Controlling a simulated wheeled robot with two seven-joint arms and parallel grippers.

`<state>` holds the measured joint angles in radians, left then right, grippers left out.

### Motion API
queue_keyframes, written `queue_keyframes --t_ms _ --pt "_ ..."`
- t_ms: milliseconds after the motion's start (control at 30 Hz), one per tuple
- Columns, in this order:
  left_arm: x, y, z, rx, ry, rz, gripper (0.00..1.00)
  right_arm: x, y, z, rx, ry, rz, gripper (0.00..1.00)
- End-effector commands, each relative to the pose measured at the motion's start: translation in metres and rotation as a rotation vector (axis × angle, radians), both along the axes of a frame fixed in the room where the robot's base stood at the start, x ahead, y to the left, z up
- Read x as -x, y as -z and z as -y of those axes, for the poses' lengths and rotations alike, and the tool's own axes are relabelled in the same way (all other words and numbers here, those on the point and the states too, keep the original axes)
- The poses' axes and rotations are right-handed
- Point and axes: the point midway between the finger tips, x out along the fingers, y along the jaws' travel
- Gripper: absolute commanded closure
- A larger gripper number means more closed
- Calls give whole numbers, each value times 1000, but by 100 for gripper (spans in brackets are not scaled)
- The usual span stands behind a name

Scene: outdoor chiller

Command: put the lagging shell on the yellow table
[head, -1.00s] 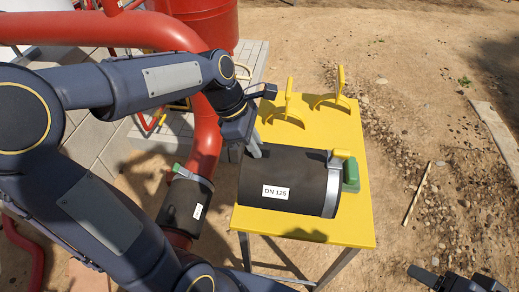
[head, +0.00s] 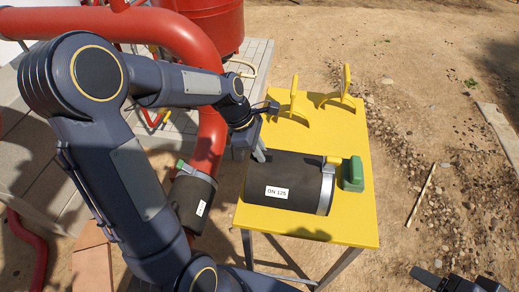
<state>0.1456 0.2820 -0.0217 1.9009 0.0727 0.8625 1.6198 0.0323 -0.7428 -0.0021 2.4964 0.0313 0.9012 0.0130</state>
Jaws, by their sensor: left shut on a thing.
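The lagging shell (head: 287,184), a dark half-cylinder with a "DN 125" label and a grey band at its right end, is over the left half of the yellow table (head: 345,222). It looks to be resting on the top or very close to it. My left gripper (head: 260,154) is shut at the shell's far left end, its fingers partly hidden there. My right gripper (head: 445,282) shows only in part at the bottom right corner, away from the table; its jaw state is unclear.
A green block (head: 352,173) stands on the table just right of the shell. Two yellow upright handles (head: 293,98) (head: 346,84) stand at its back. A similar dark sleeve (head: 192,199) is on the red pipe (head: 208,140) left of the table. The table's front right is bare.

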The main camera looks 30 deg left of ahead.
Motion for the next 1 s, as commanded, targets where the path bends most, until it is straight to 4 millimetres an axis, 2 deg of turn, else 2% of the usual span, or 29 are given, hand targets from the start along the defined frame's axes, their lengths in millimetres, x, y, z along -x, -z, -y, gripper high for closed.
queue_keyframes --t_ms 33,67,200,567,667,1000 --pt "0 2 0 1 0 0 100 0 1 0 0 0 0 37" --pt "0 2 0 0 0 0 83 0 1 0 0 0 0 37" --pt "0 1 0 0 0 0 65 0 1 0 0 0 0 37" --pt "0 -3 -1 -1 -1 2 64 0 -1 0 0 0 0 37" --pt "1 -15 -6 -1 -2 4 64 0 -1 0 0 0 0 37" --pt "8 -81 -32 -1 -2 4 64 0 -6 0 0 0 0 37"
